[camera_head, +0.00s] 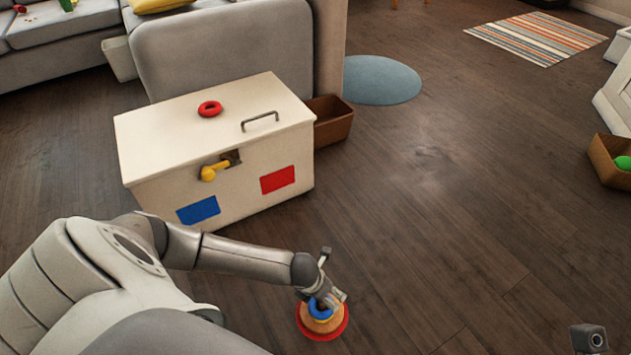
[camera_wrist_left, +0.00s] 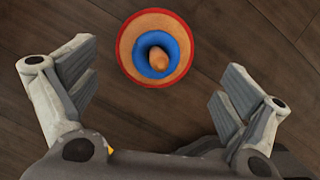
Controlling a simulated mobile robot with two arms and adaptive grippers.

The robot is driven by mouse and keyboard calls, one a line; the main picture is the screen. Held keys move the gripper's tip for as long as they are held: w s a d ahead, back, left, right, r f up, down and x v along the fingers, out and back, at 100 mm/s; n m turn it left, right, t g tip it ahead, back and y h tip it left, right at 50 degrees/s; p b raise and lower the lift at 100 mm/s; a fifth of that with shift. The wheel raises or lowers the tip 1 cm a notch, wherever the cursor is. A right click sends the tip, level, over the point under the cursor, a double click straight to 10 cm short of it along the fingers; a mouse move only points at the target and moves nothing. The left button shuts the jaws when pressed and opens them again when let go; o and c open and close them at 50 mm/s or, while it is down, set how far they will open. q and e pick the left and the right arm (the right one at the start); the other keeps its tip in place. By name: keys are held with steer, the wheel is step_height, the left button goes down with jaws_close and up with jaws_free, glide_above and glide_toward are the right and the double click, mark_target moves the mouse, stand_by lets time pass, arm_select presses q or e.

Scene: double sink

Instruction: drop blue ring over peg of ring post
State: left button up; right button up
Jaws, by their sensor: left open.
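The ring post stands on the wood floor below my left gripper, with a round tan base (camera_wrist_left: 178,27) edged in red; its red edge (camera_head: 343,330) also shows in the head view. The blue ring (camera_wrist_left: 143,67) lies around the tan peg (camera_wrist_left: 159,61), whose tip sticks up through the hole. In the head view the blue ring (camera_head: 319,314) is partly hidden by my gripper. My left gripper (camera_head: 325,294) is open and points down above the post. In the wrist view its fingers are wide apart on either side, with nothing between the pads.
A white chest (camera_head: 160,140) with a red ring (camera_head: 210,108) on its lid stands behind my left arm. A brown bin (camera_head: 333,119) is beside it. Another bin (camera_head: 607,166) holding a green object is at far right.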

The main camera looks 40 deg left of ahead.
arm_select(q)
steer(key=v, duration=1)
stand_by(0.8)
